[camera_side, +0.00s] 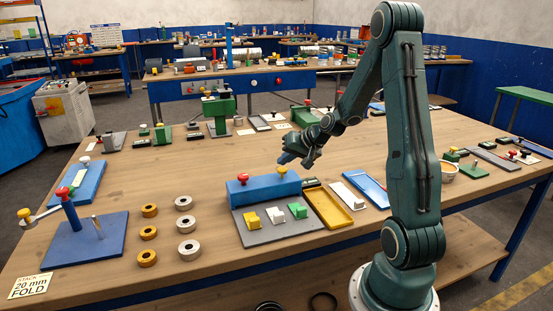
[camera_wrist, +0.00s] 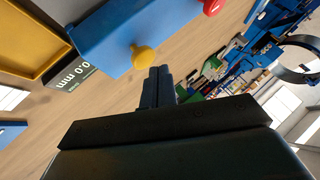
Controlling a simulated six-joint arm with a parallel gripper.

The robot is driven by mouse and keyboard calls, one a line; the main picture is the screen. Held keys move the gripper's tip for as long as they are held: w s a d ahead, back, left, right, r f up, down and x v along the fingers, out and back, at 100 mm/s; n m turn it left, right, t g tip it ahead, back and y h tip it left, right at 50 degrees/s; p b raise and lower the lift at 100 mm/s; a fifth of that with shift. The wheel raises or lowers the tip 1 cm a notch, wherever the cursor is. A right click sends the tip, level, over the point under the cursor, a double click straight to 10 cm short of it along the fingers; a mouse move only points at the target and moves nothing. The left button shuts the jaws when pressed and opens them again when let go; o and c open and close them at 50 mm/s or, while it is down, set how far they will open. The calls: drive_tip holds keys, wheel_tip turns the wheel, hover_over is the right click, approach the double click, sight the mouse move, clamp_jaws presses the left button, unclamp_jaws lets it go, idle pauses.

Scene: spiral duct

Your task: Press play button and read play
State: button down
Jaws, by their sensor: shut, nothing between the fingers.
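A long blue box (camera_side: 262,190) stands on the wooden table, with a red knob (camera_side: 243,178) at its left and a yellow knob (camera_side: 282,171) at its right. No label reading "play" is legible. My gripper (camera_side: 285,159) is shut and empty, just above and close to the yellow knob. In the wrist view the closed fingers (camera_wrist: 158,76) point toward the yellow knob (camera_wrist: 145,57); I cannot tell whether they touch it. The red knob (camera_wrist: 212,6) is at the top edge. A small dark display (camera_wrist: 75,83) beside the box appears to show "0.0 mm".
A grey plate (camera_side: 262,238) with coloured blocks lies in front of the box. A yellow tray (camera_side: 328,208) and a blue tray (camera_side: 366,189) lie to its right. Several rings (camera_side: 188,226) and a blue fixture (camera_side: 82,240) with a crank stand to the left.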

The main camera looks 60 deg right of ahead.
sight(285, 170)
drive_tip(key=shift+f, duration=1.1)
idle(1.4)
drive_tip(key=shift+r, duration=0.1)
idle(0.3)
drive_tip(key=shift+r, duration=1.15)
drive_tip(key=shift+r, duration=2.5)
